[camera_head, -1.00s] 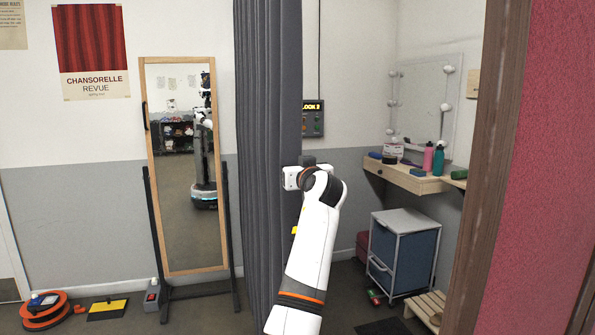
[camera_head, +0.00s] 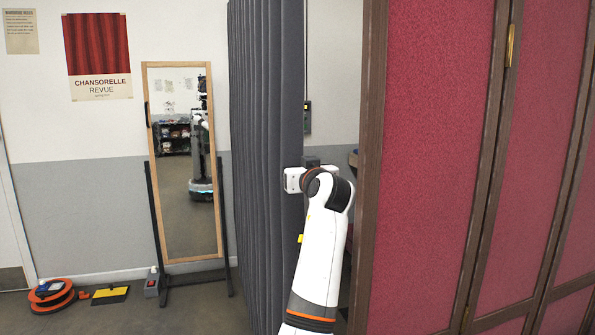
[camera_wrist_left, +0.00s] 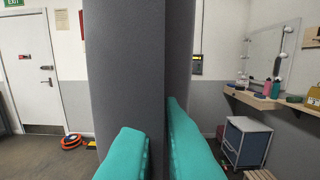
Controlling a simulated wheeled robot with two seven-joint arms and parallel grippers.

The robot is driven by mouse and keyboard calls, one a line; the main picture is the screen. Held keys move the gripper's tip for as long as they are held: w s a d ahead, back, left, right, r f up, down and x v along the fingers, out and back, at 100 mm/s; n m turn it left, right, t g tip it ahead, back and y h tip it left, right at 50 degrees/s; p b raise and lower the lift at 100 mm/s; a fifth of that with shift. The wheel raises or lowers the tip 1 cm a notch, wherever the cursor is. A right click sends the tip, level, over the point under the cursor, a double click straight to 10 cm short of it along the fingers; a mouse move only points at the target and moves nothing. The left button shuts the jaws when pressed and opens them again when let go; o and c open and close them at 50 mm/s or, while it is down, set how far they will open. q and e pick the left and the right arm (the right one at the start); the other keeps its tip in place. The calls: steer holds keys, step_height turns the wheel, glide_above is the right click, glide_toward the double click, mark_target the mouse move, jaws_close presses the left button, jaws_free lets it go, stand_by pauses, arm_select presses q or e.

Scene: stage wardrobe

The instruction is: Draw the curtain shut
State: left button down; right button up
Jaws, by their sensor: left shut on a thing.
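The dark grey pleated curtain (camera_head: 265,140) hangs from above the top of the head view. Its right edge is apart from the red panel screen (camera_head: 430,150), with a gap between them. My left gripper (camera_head: 297,179) is at the curtain's right edge, its fingers largely hidden in the head view. In the left wrist view, the teal fingers of the gripper (camera_wrist_left: 160,145) are shut on the edge of the curtain (camera_wrist_left: 130,70). My right gripper is not in view.
A framed standing mirror (camera_head: 187,170) stands left of the curtain. An orange cable reel (camera_head: 52,296) and a yellow-black item (camera_head: 110,294) lie on the floor. The left wrist view shows a dressing shelf (camera_wrist_left: 265,101) and a blue drawer cart (camera_wrist_left: 245,142) beyond the curtain.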

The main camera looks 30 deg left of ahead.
mark_target(301, 127)
arm_select(q)
steer(key=shift+d+r, duration=0.1)
steer(key=c, duration=1.6)
jaws_free()
steer(key=shift+s, duration=0.1)
steer(key=shift+o, duration=0.2)
step_height(301, 127, up, 10)
steer(key=shift+b, duration=0.4)
steer(key=shift+o, duration=0.5)
